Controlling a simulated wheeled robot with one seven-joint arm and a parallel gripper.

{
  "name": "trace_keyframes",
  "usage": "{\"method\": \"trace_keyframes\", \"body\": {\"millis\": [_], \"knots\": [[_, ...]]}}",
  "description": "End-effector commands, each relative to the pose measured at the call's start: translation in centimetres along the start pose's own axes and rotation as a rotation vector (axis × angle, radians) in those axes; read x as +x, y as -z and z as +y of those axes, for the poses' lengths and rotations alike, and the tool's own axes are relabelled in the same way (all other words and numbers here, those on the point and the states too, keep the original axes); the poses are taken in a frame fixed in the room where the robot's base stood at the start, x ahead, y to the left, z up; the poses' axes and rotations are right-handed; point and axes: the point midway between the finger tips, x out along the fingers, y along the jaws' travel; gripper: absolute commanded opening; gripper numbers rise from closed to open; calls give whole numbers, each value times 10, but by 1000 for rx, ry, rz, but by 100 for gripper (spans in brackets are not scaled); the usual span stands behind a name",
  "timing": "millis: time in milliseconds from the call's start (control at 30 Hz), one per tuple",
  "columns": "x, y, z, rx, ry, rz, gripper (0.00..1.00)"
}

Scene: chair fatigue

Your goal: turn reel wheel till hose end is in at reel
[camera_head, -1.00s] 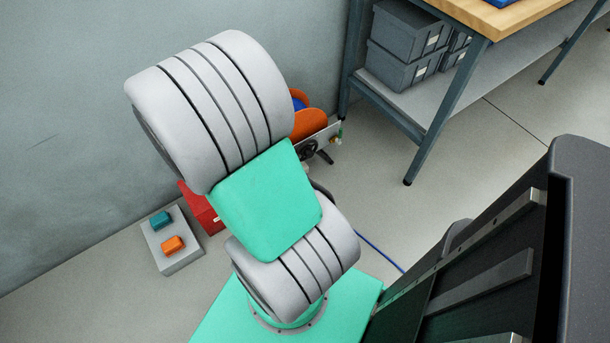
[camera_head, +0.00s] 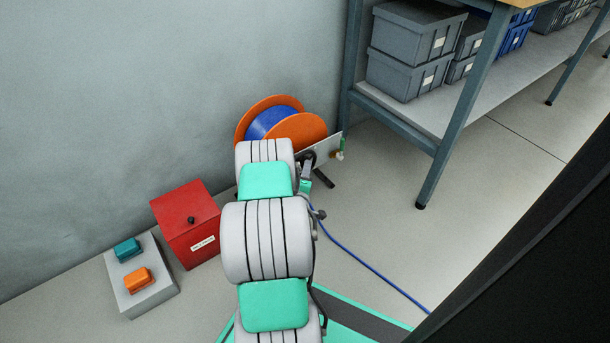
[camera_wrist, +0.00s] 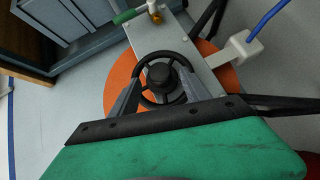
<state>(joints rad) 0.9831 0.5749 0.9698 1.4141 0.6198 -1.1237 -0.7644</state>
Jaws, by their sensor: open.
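The hose reel (camera_head: 310,133) has orange discs with blue hose wound between them, and stands by the wall in the head view. Its black wheel (camera_wrist: 160,78) with a round hub shows in the wrist view, in front of an orange disc (camera_wrist: 120,85). My gripper (camera_wrist: 165,95) is open, its two grey fingers at the left and right of the wheel's rim. I cannot tell whether they touch it. The blue hose (camera_head: 365,262) runs across the floor to the lower right; it also shows in the wrist view (camera_wrist: 268,18), at a white guide (camera_wrist: 240,48). The hose's end is not in view.
A red box (camera_head: 187,222) and a grey block (camera_head: 143,278) with teal and orange pieces stand left of my arm. A workbench (camera_head: 440,150) with grey bins (camera_head: 410,50) stands right of the reel. The floor between is mostly clear.

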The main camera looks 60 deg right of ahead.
Motion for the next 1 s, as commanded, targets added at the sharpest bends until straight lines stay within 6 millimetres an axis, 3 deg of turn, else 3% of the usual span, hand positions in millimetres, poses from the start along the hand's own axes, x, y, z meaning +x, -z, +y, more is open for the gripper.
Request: {"method": "trace_keyframes", "body": {"millis": [133, 400, 1000], "knots": [[16, 0, -1, 1, 0, -1, 55], [18, 1, 0, 0, 1, 1, 54], [18, 1, -1, 1, 2, 2, 5]]}}
